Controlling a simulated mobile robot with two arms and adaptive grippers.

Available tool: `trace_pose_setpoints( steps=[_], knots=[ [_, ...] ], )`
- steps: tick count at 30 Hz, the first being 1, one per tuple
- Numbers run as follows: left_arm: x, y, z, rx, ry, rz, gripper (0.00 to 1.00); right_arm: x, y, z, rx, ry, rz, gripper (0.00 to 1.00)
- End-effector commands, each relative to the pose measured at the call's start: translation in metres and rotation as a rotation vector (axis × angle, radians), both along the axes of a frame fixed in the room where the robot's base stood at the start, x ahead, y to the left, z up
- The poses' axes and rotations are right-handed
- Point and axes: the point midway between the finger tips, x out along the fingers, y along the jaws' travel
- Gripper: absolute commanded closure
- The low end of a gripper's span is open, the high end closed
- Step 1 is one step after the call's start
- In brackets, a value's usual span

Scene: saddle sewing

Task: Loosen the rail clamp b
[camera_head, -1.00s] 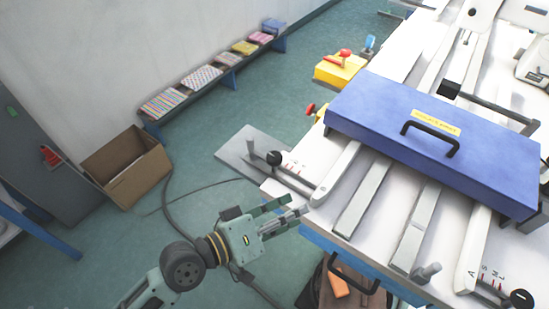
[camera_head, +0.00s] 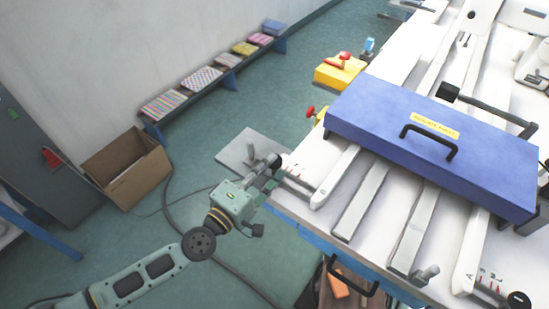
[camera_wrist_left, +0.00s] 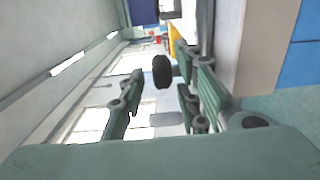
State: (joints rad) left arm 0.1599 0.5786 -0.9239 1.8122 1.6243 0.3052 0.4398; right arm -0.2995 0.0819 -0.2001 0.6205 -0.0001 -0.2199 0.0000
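A black round knob (camera_wrist_left: 162,70) of a rail clamp shows in the left wrist view, between my left gripper's (camera_wrist_left: 165,90) two spread fingers. I see no contact with either finger. In the head view my left gripper (camera_head: 272,172) is at the left end of the near rail (camera_head: 335,178), covering most of this knob. A second black clamp knob (camera_head: 519,300) is at the lower right, by the rail marked A with size letters. No letter B can be read, so which clamp is b cannot be told from lettering. My right gripper is not in view.
A blue case (camera_head: 390,125) with a black handle lies across the rails on the white table. A cardboard box (camera_head: 128,170) and a bench (camera_head: 228,80) stand on the floor at left.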

Motion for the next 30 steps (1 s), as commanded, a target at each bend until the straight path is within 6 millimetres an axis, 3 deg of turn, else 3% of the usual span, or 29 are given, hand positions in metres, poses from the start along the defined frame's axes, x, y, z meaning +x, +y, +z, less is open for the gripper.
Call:
trace_pose_setpoints(
  steps=[6, 16, 27, 30],
  knots=[
    [0.021, -0.016, 0.001, 0.001, -0.002, -0.001, 0.70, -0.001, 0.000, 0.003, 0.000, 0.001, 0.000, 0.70],
    [0.024, -0.019, 0.000, 0.001, -0.001, -0.002, 0.70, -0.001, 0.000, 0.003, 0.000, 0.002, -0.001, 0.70],
    [0.024, -0.018, 0.000, 0.002, -0.001, -0.002, 1.00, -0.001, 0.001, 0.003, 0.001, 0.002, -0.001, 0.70],
    [0.024, -0.018, 0.001, 0.001, -0.002, -0.002, 1.00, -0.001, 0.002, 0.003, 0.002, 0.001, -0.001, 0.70]
  ],
)
